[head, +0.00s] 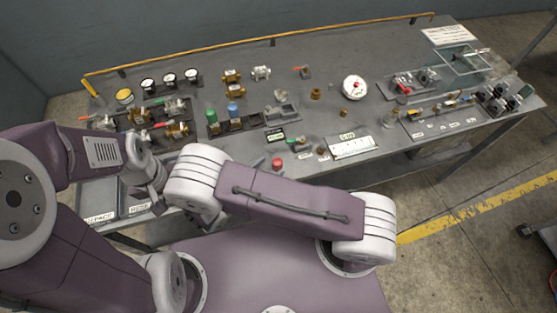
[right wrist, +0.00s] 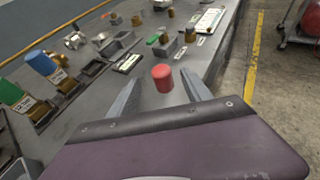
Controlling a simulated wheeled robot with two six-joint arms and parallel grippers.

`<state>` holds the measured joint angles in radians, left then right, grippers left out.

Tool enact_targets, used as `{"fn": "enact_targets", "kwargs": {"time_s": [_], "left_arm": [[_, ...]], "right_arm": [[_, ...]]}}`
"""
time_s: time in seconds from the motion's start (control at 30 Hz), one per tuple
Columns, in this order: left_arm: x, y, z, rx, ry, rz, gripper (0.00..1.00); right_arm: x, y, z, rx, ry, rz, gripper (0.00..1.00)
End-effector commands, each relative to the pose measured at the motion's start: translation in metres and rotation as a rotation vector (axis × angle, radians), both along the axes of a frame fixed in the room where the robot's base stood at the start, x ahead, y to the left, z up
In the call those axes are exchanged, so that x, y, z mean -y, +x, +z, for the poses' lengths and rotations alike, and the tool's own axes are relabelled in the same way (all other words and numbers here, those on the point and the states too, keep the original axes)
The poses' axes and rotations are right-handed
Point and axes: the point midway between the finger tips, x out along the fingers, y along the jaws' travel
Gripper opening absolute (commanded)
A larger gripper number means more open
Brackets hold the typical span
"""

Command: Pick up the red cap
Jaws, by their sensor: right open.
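The red cap (head: 278,163) is a small red cylinder near the table's front edge, just beyond my right forearm in the head view. In the right wrist view the red cap (right wrist: 162,78) shows between and ahead of the two grey fingers. My right gripper (right wrist: 160,94) is open, with nothing between its fingers but the view of the cap. In the head view the forearm hides most of my right gripper (head: 262,166). My left gripper (head: 154,190) is at the left by the table's front edge, partly hidden behind the right wrist, and its jaws are unclear.
A green-handled valve (head: 297,144) and a white tray (head: 352,147) lie right of the cap. Green (head: 212,117) and blue (head: 233,109) capped items stand in dark holders to the left. Gauges (head: 169,78) and brass fittings fill the back left. Bare grey tabletop (head: 330,50) lies behind.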

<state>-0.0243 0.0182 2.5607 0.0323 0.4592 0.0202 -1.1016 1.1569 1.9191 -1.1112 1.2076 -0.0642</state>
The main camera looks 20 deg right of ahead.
Motion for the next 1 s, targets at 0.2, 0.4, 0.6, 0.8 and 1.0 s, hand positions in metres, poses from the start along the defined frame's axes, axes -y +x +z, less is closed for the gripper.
{"fn": "enact_targets", "kwargs": {"time_s": [0.2,0.4,0.6,0.8,1.0], "left_arm": [[0.000,0.000,0.004,0.000,0.000,0.000,0.00],[0.000,0.000,0.018,0.001,0.000,0.000,0.00],[0.000,0.000,0.019,0.000,0.000,0.000,0.00],[0.000,0.000,0.018,0.000,0.000,0.000,0.00],[0.000,0.000,0.018,0.000,0.000,0.000,0.00]], "right_arm": [[0.012,0.009,-0.006,0.000,0.001,-0.002,0.57],[0.037,0.024,-0.014,-0.003,-0.002,-0.007,0.57],[0.051,0.036,-0.025,-0.001,0.002,-0.004,0.57],[0.051,0.036,-0.025,0.000,0.002,-0.003,0.52],[0.051,0.036,-0.025,0.000,0.002,-0.003,0.00]]}}
